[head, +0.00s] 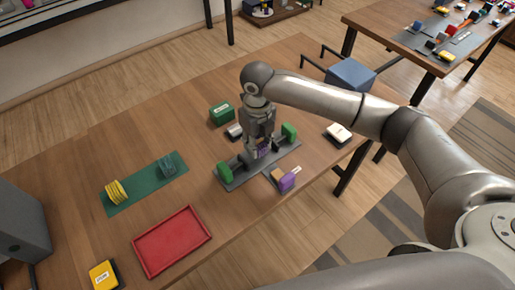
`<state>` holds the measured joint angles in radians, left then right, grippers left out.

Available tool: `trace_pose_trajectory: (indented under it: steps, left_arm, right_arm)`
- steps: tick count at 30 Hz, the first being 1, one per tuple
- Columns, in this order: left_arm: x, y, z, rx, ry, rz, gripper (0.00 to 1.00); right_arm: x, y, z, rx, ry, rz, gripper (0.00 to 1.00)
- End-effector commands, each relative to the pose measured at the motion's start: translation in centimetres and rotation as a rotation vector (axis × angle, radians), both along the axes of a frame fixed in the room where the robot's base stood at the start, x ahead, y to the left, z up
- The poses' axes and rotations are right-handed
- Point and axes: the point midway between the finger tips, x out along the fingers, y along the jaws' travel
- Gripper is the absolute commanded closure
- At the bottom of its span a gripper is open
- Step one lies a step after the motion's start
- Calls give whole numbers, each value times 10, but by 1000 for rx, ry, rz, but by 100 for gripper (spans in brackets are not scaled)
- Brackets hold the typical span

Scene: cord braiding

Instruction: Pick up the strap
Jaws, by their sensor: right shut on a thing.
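My right gripper (261,149) points down at the middle of a grey fixture board (236,184) on the wooden table. It is shut on a small purple piece (263,152), which seems to be the strap. Most of that piece is hidden by the fingers, and I cannot tell whether it still touches the board. One green block (225,173) stands at the board's left end and another green block (289,132) at its right end. My left gripper is not in view.
A purple and tan item (287,182) lies in front of the board. A green box (221,114) stands behind it. A green mat (145,184) with a yellow coil (116,192) and a red tray (172,242) are to the left. A white-topped block (338,133) is near the right edge.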

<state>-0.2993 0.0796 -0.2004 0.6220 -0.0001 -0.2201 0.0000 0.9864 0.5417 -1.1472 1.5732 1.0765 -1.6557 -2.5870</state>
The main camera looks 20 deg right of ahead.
Motion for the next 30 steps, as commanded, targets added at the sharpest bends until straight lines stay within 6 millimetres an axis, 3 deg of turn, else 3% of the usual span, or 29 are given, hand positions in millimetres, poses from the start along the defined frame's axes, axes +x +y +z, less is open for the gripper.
trace_pose_trajectory:
  steps: [9,15,21,30]
  left_arm:
    - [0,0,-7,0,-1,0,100]
    - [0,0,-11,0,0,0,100]
    - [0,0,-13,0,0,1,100]
    - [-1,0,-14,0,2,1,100]
  right_arm:
    - [-51,17,66,2,-7,6,93]
    - [-93,30,82,0,-3,4,93]
    - [-122,40,95,2,-2,3,93]
    - [-134,42,101,0,0,-6,93]
